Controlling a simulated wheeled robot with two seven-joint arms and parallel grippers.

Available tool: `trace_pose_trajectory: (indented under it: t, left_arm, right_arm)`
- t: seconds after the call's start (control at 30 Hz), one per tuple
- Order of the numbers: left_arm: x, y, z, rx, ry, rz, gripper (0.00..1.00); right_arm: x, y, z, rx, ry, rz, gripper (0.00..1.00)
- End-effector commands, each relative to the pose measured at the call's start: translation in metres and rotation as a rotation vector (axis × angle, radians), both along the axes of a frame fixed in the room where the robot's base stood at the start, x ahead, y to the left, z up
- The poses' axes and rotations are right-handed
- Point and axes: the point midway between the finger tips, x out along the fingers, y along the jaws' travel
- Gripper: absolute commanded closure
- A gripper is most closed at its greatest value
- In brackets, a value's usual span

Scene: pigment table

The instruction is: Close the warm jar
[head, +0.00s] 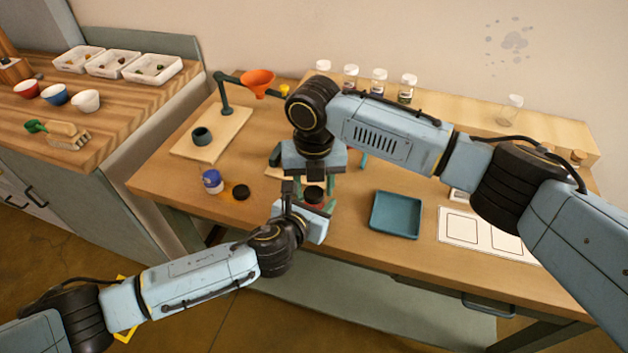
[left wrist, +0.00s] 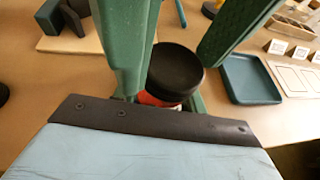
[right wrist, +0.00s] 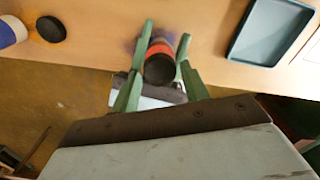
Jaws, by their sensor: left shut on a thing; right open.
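The warm jar has a red-orange band and a black lid on top. In the head view the jar (head: 314,197) is partly hidden between my grippers. Its lid shows in the left wrist view (left wrist: 174,72) and the right wrist view (right wrist: 159,69); I cannot tell how firmly it is seated. My left gripper (head: 306,205) is shut on the jar, its green fingers on either side of the body. My right gripper (head: 311,184) is above the jar, pointing down. Its fingers (right wrist: 162,88) are open, one on each side of the lid.
A blue-banded jar (head: 212,181) and a loose black lid (head: 240,192) stand left of the grippers. A teal tray (head: 395,215) and a white card (head: 470,228) lie to the right. A funnel stand (head: 225,95) is behind left. Several glass jars line the back shelf (head: 455,100).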

Motion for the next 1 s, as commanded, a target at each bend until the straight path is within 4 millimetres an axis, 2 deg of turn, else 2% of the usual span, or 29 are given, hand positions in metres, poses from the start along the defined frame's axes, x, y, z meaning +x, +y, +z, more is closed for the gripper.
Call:
trace_pose_trajectory:
  t: [0.03, 0.3, 0.47, 0.57, 0.9, 1.0]
  left_arm:
    - [-0.0001, 0.0006, -0.001, 0.001, 0.002, 0.001, 1.0]
    - [-0.0001, 0.0006, -0.001, 0.001, 0.002, 0.001, 1.0]
    - [-0.0001, 0.0006, -0.001, 0.001, 0.002, 0.001, 1.0]
    - [-0.0001, 0.0006, -0.001, 0.001, 0.002, 0.001, 1.0]
    - [-0.0001, 0.0007, -0.001, 0.001, 0.002, 0.001, 1.0]
    - [-0.0001, 0.0007, -0.0011, 0.001, 0.002, 0.001, 1.0]
  right_arm:
    - [-0.0001, 0.0001, 0.0001, 0.0, 0.0, 0.0, 0.55]
    - [0.0, 0.0001, 0.0004, 0.0, 0.0, 0.0, 0.9]
    - [-0.0003, 0.0003, 0.0003, 0.001, 0.001, -0.04, 0.91]
    - [-0.0006, 0.0006, -0.0001, 0.0, 0.001, -0.165, 0.91]
    - [-0.0007, 0.0007, -0.0004, 0.001, 0.002, -0.841, 0.91]
    - [-0.0008, 0.0007, -0.0005, 0.0, 0.002, -0.994, 0.91]
